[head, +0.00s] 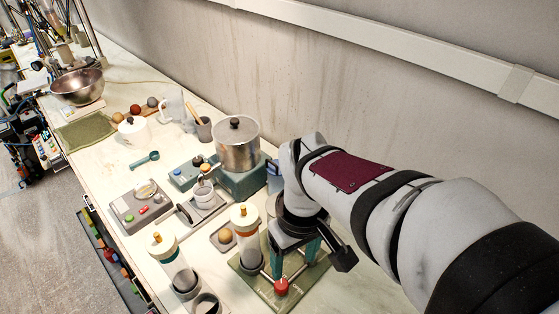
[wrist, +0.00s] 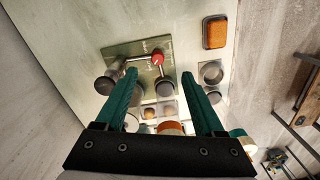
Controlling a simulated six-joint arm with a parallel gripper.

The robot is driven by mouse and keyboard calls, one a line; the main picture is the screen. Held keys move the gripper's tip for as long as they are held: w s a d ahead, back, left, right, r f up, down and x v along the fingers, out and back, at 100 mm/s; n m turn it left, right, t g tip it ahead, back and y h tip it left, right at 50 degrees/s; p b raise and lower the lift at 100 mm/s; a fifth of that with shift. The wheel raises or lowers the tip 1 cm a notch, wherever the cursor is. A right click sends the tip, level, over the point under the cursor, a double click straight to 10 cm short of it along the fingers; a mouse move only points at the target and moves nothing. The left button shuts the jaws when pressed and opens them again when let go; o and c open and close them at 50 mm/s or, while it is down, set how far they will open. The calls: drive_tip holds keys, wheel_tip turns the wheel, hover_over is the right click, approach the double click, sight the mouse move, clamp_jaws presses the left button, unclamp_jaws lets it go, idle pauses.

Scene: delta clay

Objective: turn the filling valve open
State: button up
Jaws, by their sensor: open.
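The filling valve has a round red knob (head: 281,286), low on the green plate (head: 312,277) in the head view. In the wrist view the red knob (wrist: 158,58) sits at the end of a pale metal pipe. Small lettering is on the plate beside it, too small to read. My gripper (head: 295,259) has its teal fingers pointing down over the plate. In the wrist view the jaws of my gripper (wrist: 159,75) are apart and empty, and the knob shows between and just beyond the fingertips. No contact with the knob is visible.
A metal pot (head: 238,146) stands behind. An orange block (wrist: 215,33) lies off the plate.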

sight(281, 284)
drive_tip(key=w+f+n, duration=0.1)
drive_tip(key=f, duration=0.4)
drive_tip(key=w+a+f+n, duration=0.1)
drive_tip(key=f, duration=0.5)
drive_tip(key=w+a+f+n, duration=0.1)
drive_tip(key=f, duration=0.5)
drive_tip(key=shift+f, duration=0.15)
clamp_jaws()
